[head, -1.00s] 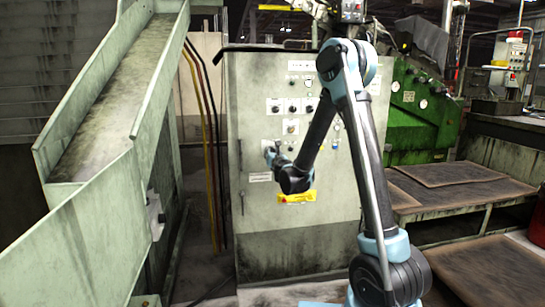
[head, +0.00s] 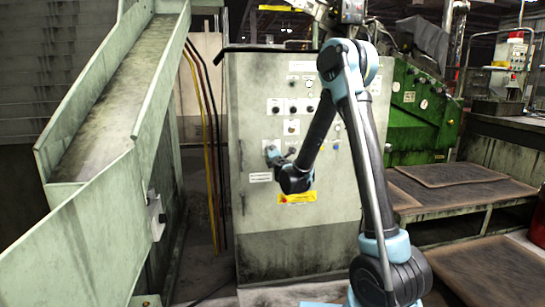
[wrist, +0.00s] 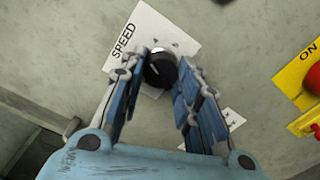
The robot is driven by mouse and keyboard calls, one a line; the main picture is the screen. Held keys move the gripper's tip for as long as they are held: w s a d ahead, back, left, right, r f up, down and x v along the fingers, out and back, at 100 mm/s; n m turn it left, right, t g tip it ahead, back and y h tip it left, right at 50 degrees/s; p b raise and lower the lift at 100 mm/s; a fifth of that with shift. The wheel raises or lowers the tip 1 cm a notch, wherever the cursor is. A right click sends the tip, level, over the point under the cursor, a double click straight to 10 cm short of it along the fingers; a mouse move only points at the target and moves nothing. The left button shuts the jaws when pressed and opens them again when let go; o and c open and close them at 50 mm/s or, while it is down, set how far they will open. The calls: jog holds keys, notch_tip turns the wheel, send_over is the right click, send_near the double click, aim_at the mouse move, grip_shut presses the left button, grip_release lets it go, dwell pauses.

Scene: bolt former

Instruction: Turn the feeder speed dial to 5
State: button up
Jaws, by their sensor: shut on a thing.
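The speed dial is a black round knob (wrist: 160,69) on a white plate marked SPEED (wrist: 128,45), in the wrist view. It has a light pointer mark; the number it points at is too small to read. My gripper (wrist: 161,75) is shut on the knob, with one blue finger on each side of it. In the head view, my gripper (head: 271,154) is at the left part of the grey control cabinet (head: 290,245), and it hides the dial there.
A yellow plate marked ON with a red button (wrist: 316,78) is right of the dial. The cabinet front has several other knobs (head: 292,106) above and a yellow label (head: 297,197) below. A metal chute (head: 110,100) stands left, and low tables (head: 455,173) stand right.

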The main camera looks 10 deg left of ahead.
jog(key=m, duration=0.6)
jog(key=shift+d+m, duration=0.1)
jog(key=shift+m, duration=0.2)
jog(key=m, duration=0.6)
jog(key=shift+m, duration=0.3)
jog(key=o, duration=1.1)
jog(key=shift+c, duration=0.2)
jog(key=v, duration=1.1)
jog(key=shift+s, duration=0.35)
jog(key=shift+d, duration=0.1)
